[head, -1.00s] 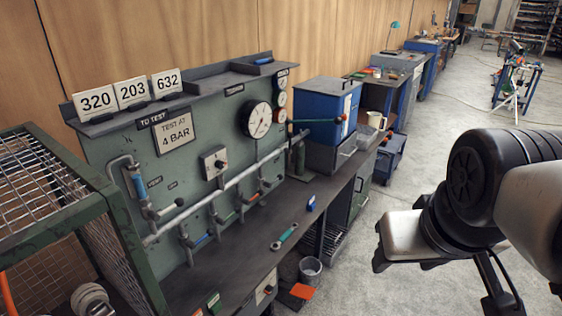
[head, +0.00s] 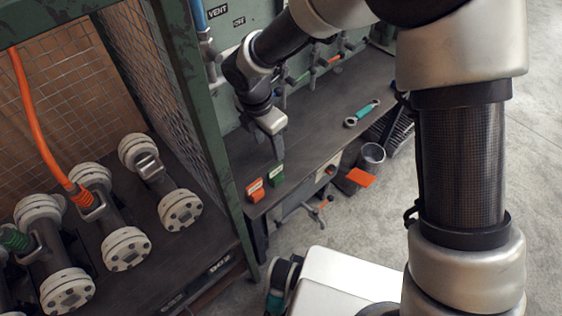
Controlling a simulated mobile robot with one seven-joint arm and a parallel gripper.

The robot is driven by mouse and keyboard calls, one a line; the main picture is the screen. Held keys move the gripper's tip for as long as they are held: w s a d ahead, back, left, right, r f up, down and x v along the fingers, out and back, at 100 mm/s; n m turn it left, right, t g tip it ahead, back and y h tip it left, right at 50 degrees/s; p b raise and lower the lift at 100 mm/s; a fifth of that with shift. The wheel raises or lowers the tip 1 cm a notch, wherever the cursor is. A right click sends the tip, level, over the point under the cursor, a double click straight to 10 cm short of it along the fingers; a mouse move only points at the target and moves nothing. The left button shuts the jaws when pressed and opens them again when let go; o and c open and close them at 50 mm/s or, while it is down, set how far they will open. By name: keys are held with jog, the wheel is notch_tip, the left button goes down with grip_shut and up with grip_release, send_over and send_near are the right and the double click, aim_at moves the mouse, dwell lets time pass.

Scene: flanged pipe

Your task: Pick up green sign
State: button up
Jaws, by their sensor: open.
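The green sign (head: 277,174) is a small upright block with a pale label, near the front edge of the dark bench (head: 310,135) in the head view. A similar red sign (head: 255,189) stands just to its left. My gripper (head: 277,146) is open and points down. It is just above and behind the green sign in the picture, with nothing between its fingers. Whether a fingertip touches the sign cannot be told, and one finger is mostly hidden.
A green-framed mesh cage (head: 200,130) with several flanged pipes (head: 168,190) stands close on the left. Below are a bin (head: 371,157) and a vise-like handle (head: 318,212). The green test panel rises behind.

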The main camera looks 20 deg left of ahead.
aim_at(277, 173)
jog(key=f+b, duration=0.1)
jog(key=f, duration=0.4)
jog(key=w+f+b, duration=0.1)
jog(key=f+b, duration=0.1)
jog(key=f, duration=0.4)
jog(key=w+d+f+b, duration=0.1)
jog(key=f, duration=0.4)
jog(key=shift+d+f+b, duration=0.1)
jog(key=shift+f+b, duration=0.2)
jog(key=shift+f, duration=0.1)
jog(key=c, duration=1.2)
